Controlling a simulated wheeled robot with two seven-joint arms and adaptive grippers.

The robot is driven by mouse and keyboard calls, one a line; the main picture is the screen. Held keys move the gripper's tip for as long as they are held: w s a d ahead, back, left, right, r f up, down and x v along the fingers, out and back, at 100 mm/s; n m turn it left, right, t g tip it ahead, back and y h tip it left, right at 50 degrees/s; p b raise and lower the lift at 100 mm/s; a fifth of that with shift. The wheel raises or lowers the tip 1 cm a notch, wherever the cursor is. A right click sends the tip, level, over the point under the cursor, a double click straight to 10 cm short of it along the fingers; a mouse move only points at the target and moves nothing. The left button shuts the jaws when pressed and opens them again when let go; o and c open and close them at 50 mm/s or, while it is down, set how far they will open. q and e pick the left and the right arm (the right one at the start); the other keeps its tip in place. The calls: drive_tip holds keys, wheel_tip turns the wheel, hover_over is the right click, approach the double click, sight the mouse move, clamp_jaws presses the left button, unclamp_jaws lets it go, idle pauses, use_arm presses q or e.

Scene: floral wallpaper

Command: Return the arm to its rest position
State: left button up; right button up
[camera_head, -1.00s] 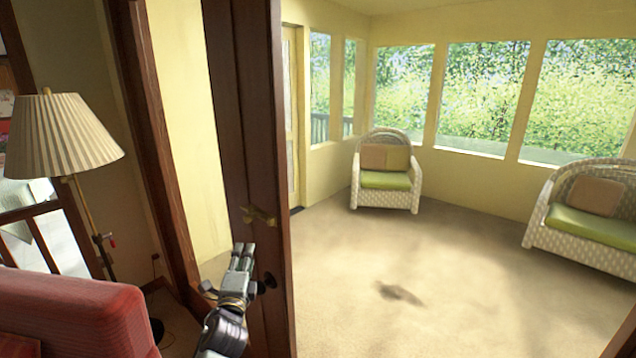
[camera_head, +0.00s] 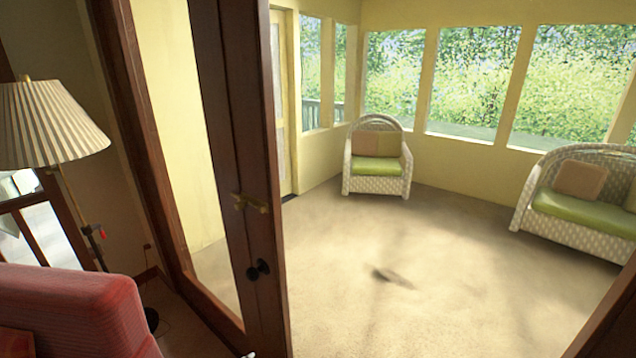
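Neither of my grippers can be made out in the head view. Only a tiny pale sliver shows at the bottom edge, near the foot of the door, and I cannot tell what it is. The brown wooden door (camera_head: 240,150) stands open at left of centre. Its brass handle (camera_head: 250,203) and a dark round knob (camera_head: 258,270) below it are both clear of any gripper.
A red armchair (camera_head: 70,305) and a floor lamp (camera_head: 48,125) stand at the left. Beyond the doorway, a wicker chair (camera_head: 377,160) and a wicker sofa (camera_head: 580,205) stand by the windows. The carpet (camera_head: 450,270) between is largely free, with a dark patch on it.

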use_arm(q)
drive_tip(key=s+a+f+n+g, duration=0.2)
drive_tip(key=s+f+n+g, duration=0.3)
drive_tip(key=s+f, duration=1.7)
drive_tip(key=s+a+f+n+g, duration=0.1)
drive_tip(key=s+f, duration=0.4)
drive_tip(key=s, duration=0.8)
drive_tip(key=s+a+f+n+g, duration=0.1)
drive_tip(key=s+f+n+g, duration=0.3)
drive_tip(key=s, duration=1)
drive_tip(key=shift+f, duration=0.45)
drive_tip(key=shift+s+a, duration=0.1)
drive_tip(key=shift+s, duration=0.1)
